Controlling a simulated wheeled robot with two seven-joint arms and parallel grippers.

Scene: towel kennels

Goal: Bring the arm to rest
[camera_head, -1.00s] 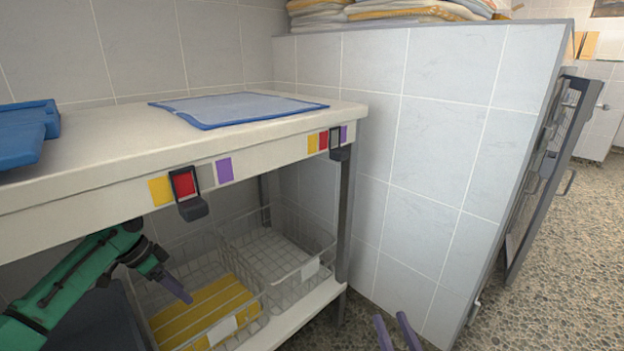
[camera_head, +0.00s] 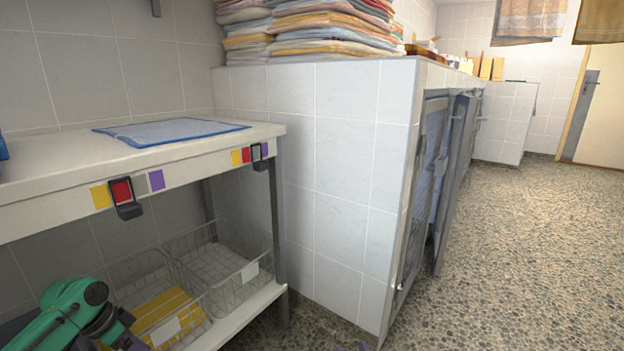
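My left arm (camera_head: 65,310) comes in green at the lower left, in front of the lower shelf. Its dark gripper end (camera_head: 122,338) is near the bottom edge, beside the wire basket with the yellow towel; its fingers cannot be made out. Of my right gripper only small purple tips (camera_head: 355,347) show at the bottom edge, low in front of the tiled block. Whether either gripper is open or shut cannot be told, and no held thing shows.
A blue-edged towel (camera_head: 172,131) lies flat on the white table (camera_head: 45,186). Below are a wire basket (camera_head: 222,262) and a folded yellow towel (camera_head: 165,315). Towel stacks (camera_head: 330,30) top the tiled block (camera_head: 340,160). A barred kennel door (camera_head: 452,170) stands ajar. Floor at right is clear.

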